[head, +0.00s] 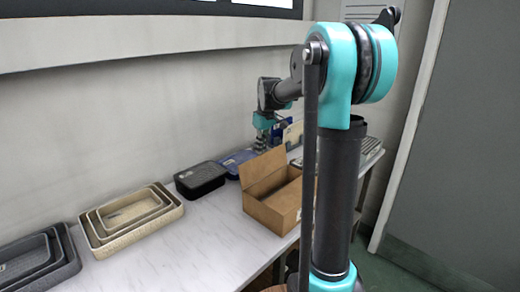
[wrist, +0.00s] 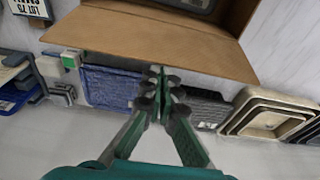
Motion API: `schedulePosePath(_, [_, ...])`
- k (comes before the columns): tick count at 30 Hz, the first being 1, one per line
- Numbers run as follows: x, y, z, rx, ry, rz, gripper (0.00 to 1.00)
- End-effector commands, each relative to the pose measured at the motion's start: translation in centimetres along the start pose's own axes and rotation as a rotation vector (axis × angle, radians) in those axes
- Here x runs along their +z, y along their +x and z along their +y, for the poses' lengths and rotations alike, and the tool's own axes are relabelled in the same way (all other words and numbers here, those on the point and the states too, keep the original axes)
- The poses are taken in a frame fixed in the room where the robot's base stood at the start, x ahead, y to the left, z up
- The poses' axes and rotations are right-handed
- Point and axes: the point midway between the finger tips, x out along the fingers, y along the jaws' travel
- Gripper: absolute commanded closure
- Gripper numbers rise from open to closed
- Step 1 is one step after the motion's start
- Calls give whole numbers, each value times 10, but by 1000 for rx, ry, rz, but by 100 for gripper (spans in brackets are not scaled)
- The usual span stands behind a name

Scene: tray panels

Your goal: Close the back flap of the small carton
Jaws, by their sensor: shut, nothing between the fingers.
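The small brown carton (head: 278,208) stands on the table with its top open. Its back flap (head: 262,170) stands up at the wall side, leaning outward. In the wrist view the back flap (wrist: 145,42) spans the upper part of the picture. My gripper (head: 262,146) is above and behind the flap in the head view. In the wrist view my gripper (wrist: 162,82) is shut and empty, with its fingertips close to the flap's free edge. I cannot tell whether they touch it. My arm's column hides the carton's right side in the head view.
A black basket (head: 200,178) and a blue tray (head: 237,161) lie along the wall near the carton. Nested beige trays (head: 131,216) and dark grey trays (head: 38,262) stand farther left. The white tabletop (head: 205,236) in front of them is clear.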

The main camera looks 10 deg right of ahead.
Motion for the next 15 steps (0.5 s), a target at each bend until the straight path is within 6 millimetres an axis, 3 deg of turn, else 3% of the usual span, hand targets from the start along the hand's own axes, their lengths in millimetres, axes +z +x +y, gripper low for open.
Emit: schedulePosePath(15, [14, -5, 0, 0, 2, 108, 100])
